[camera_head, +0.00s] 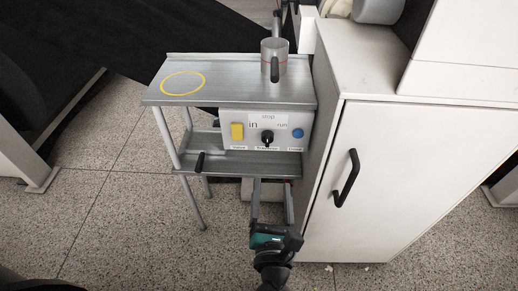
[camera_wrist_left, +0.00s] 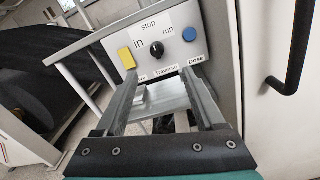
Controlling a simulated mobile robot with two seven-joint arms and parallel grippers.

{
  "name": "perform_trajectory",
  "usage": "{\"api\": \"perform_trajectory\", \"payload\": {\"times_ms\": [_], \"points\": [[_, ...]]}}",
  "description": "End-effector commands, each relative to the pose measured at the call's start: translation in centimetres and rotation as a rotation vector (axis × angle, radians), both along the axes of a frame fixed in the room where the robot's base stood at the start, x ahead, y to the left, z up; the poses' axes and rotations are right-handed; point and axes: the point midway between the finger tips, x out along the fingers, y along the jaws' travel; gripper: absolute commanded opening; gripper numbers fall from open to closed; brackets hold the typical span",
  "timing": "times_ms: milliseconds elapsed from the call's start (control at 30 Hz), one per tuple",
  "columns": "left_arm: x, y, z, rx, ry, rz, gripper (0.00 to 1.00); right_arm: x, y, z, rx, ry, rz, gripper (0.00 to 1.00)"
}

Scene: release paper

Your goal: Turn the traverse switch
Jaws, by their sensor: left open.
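The traverse switch (camera_head: 267,137) is a black round knob in the middle of a grey control panel (camera_head: 223,143). The labels "in", "stop" and "run" stand around it, and the switch also shows in the left wrist view (camera_wrist_left: 157,46). Its exact pointing direction is too small to tell. My left gripper (camera_head: 271,183) is open and empty, its two long fingers pointing at the panel from below and in front. In the left wrist view the gripper (camera_wrist_left: 157,74) has its fingertips below the switch, one to each side, apparently apart from it. My right gripper is not in view.
A yellow button (camera_head: 237,132) and a blue button (camera_head: 298,133) flank the switch. A metal mug (camera_head: 282,62) stands on the table (camera_head: 227,88) above the panel. A white cabinet (camera_head: 410,170) with a black handle (camera_head: 346,178) stands close on the right. The floor at left is open.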

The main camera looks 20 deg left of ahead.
Motion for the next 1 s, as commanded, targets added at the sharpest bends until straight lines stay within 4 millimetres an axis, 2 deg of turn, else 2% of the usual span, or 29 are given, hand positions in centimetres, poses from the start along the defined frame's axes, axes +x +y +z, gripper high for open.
{"api": "perform_trajectory", "payload": {"times_ms": [133, 267, 700, 1000], "points": [[0.2, 0.3, -0.1, -0.058, -0.012, 0.019, 0.71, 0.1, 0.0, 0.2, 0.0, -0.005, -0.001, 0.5], [1.5, 0.8, 0.0, -0.058, -0.015, 0.02, 0.71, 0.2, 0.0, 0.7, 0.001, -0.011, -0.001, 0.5], [9.6, 3.6, 0.0, -0.052, -0.015, 0.018, 0.71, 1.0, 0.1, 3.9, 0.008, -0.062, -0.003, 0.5], [13.4, 4.9, -0.1, -0.051, -0.012, 0.018, 0.71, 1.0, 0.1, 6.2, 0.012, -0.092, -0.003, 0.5]]}}
